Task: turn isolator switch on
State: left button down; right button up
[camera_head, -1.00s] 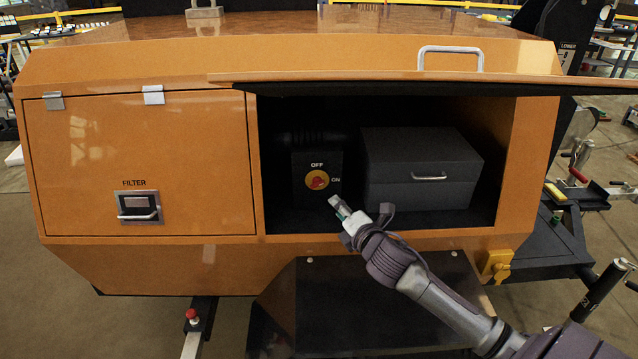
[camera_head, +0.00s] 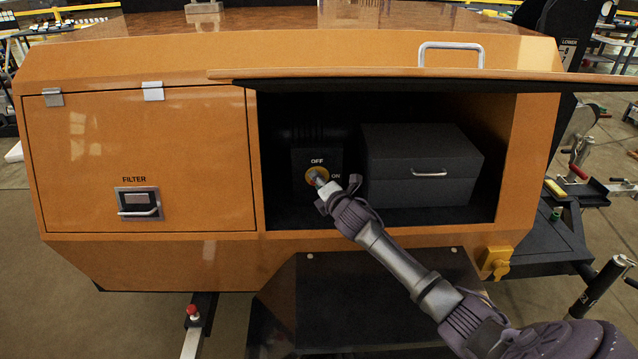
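The isolator switch (camera_head: 311,175) is a round yellow and red dial on a dark box inside the open compartment of the orange housing. "OFF" is printed above the dial and "ON" to its right. My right gripper (camera_head: 321,182) reaches in from the lower right, with its tips at the dial and covering much of it. Whether the tips touch or grip the red knob cannot be made out, nor can the knob's angle. The gripper's opening is too small to tell. My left gripper is not in view.
The raised orange door (camera_head: 420,76) hangs over the compartment. A dark grey box (camera_head: 418,165) with a handle stands right of the switch. A closed panel marked "FILTER" (camera_head: 85,160) is to the left. The compartment's lower edge lies beneath my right arm.

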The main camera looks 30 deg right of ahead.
grip_shut()
jog(key=m+t+b, duration=0.1)
jog(key=m+b, duration=0.2)
jog(key=m, duration=0.1)
jog(key=shift+f+t+b, duration=0.1)
jog(key=shift+t+b, duration=0.3)
grip_release()
